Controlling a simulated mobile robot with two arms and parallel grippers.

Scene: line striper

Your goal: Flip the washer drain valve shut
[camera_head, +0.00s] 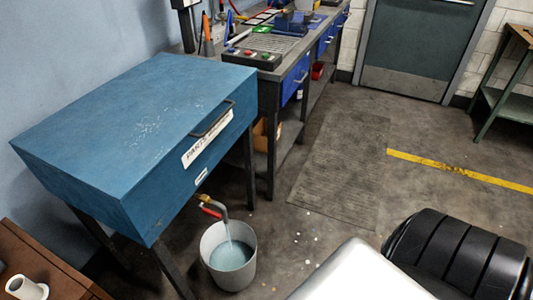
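A blue parts washer (150,130) stands on dark legs at the left, its lid down, with a white label on its front. The drain valve (208,208) is low under its front edge, with a brass body and a red lever. A bent grey spout beside it pours liquid into a light grey bucket (212,270) on the floor. The bucket holds pale blue liquid. The lever's exact angle is hard to tell at this size. Neither gripper shows in the head view.
A workbench (290,62) with tools and blue drawers stands behind the washer. A dark mat (343,160) lies on the floor. A black ribbed seat (455,255) and a white rounded surface fill the lower right. Open floor lies right of the bucket.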

